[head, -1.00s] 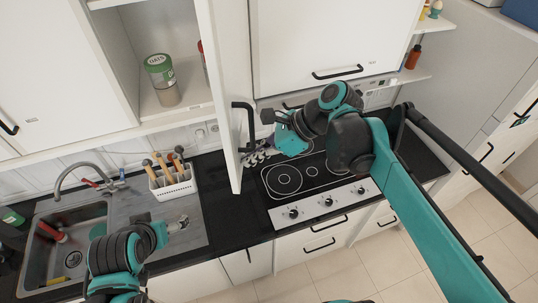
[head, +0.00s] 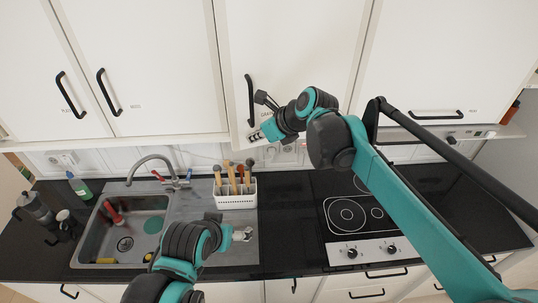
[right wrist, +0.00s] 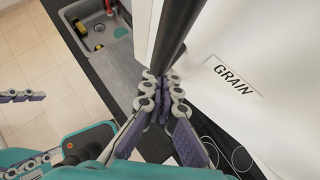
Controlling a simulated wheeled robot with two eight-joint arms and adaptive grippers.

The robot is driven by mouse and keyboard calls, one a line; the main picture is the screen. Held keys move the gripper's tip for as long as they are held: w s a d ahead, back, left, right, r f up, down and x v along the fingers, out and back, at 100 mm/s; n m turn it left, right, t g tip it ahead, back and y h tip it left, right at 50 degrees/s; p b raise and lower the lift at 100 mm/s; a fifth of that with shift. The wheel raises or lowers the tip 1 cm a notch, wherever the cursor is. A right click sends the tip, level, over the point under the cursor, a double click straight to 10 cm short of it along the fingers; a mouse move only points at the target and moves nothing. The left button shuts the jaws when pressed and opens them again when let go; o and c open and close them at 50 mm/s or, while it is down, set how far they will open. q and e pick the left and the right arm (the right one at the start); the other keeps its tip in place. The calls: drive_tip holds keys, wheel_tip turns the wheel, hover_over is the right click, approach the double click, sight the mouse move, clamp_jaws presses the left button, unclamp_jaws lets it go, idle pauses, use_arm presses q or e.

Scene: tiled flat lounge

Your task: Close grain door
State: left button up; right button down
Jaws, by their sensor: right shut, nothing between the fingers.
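The grain door (head: 300,50) is a white upper-cabinet door with a black vertical handle (head: 250,97). It lies close to the cabinet front, its lower left corner hanging slightly below the neighbouring doors. I cannot tell if it is fully flush. Its "GRAIN" label (right wrist: 234,78) shows in the right wrist view, beside the dark handle bar (right wrist: 174,35). My right gripper (head: 256,137) is shut and empty, at the door's lower left corner, below the handle. Whether it touches the door is unclear. My left gripper (head: 243,234) is over the counter, its fingers too small to read.
Below are a sink (head: 125,235) with a tap, a white utensil basket (head: 236,200), the black counter (head: 285,215) and a cooktop (head: 347,215). Closed white cabinet doors (head: 150,50) flank the grain door. A green bottle (head: 79,186) stands at left.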

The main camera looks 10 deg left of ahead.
drive_tip(key=w+a, duration=0.3)
drive_tip(key=w, duration=0.4)
drive_tip(key=shift+w+a, duration=0.25)
drive_tip(key=shift+r, duration=0.15)
